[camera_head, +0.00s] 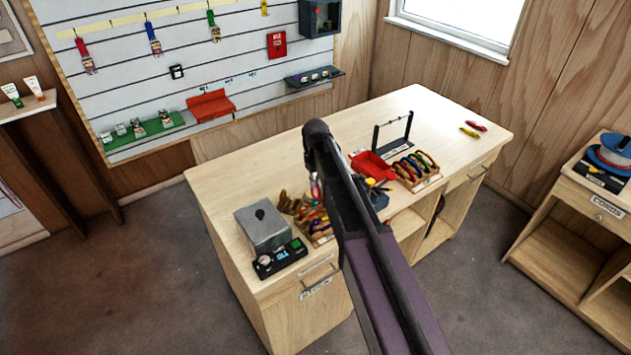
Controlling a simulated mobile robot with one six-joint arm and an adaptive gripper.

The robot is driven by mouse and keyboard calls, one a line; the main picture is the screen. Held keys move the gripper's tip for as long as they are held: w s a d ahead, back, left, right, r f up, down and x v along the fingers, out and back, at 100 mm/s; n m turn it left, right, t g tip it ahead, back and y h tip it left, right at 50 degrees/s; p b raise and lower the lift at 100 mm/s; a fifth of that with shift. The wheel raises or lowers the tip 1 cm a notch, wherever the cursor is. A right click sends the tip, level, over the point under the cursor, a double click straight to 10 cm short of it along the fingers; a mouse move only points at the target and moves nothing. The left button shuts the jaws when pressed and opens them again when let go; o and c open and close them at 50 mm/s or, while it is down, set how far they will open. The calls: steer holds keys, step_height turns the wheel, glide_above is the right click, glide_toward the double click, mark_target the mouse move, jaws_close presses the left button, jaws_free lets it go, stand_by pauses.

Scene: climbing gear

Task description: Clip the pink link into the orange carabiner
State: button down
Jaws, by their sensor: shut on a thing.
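My arm rises from the bottom edge across the workbench (258,162) and covers its middle. My gripper cannot be made out; it is hidden behind the arm or out of view. A wooden rack (434,181) right of the arm holds several coloured carabiners, some with orange tones. Another tray of coloured gear (318,227) lies just left of the arm. A small pink and blue shape (316,186) shows beside the arm, too small to identify. I cannot single out the pink link or the orange carabiner.
A grey box (263,232) and a black device (280,258) stand at the bench's left front. Red and yellow items (473,128) lie far right. The back left top is clear.

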steer(key=shift+f+b, duration=1.85)
steer(key=shift+f, duration=0.1)
stand_by(2.4)
steer(key=shift+w+d+f, duration=0.1)
steer(key=shift+w+d, duration=0.35)
steer(key=shift+d, duration=0.25)
steer(key=shift+w+d+f, duration=0.1)
steer(key=shift+w+d, duration=0.35)
steer(key=shift+d, duration=0.25)
stand_by(2.3)
